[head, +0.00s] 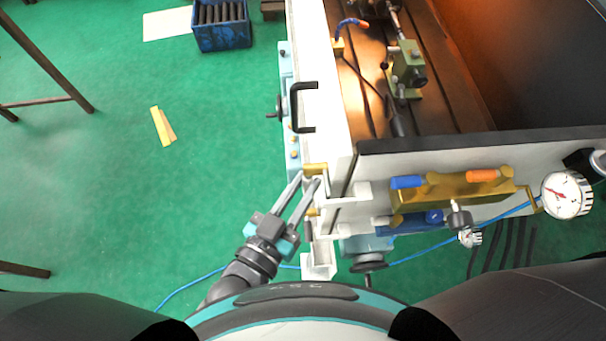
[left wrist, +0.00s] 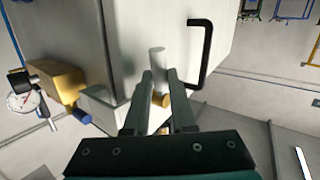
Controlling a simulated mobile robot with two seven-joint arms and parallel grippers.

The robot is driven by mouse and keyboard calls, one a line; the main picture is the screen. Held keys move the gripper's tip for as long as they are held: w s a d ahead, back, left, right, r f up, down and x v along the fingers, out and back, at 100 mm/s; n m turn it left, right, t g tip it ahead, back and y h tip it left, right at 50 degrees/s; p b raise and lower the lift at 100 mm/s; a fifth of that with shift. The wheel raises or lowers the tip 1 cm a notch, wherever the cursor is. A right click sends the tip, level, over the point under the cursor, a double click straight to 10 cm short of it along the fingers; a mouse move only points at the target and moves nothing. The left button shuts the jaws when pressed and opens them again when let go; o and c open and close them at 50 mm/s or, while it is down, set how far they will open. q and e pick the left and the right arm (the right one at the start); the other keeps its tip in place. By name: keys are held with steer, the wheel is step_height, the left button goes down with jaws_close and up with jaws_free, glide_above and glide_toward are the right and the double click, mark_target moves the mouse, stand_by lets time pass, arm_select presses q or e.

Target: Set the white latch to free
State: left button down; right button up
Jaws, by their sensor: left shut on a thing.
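The white latch (left wrist: 157,58) shows in the left wrist view as a pale, round-ended bar, with a brass piece (left wrist: 161,100) just below it. My left gripper (left wrist: 159,78) has its two fingertips on either side of the bar and is shut on it. In the head view the left gripper (head: 311,179) reaches up from below to the front left corner of the machine, by a brass fitting (head: 316,168). The fingers hide much of the latch there, and its setting cannot be read. My right gripper is not in view.
A black door handle (head: 299,107) stands out above the gripper. Right of it are a brass block (head: 455,194) with blue and orange ends, a dial gauge (head: 567,195) and a blue hose. The green floor on the left is mostly clear, with a blue crate (head: 222,32) far off.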

arm_select(q)
steer(key=shift+s+r+n+g+y+p, duration=0.15)
steer(key=shift+r+n+g+y+p, duration=0.2)
steer(key=shift+p, duration=0.75)
steer(key=shift+s+r+n+g+p, duration=0.15)
steer(key=shift+n+g+p, duration=0.2)
steer(key=shift+g+p, duration=0.35)
steer(key=shift+s+r+n+g+y, duration=0.15)
steer(key=shift+n+g+y, duration=0.1)
steer(key=shift+g, duration=0.3)
steer(key=shift+s+f+n+g+y, duration=0.15)
steer(key=shift+n+g+y, duration=0.1)
steer(key=shift+g, duration=0.25)
steer(key=shift+r, duration=0.15)
steer(key=c, duration=1)
jaws_free()
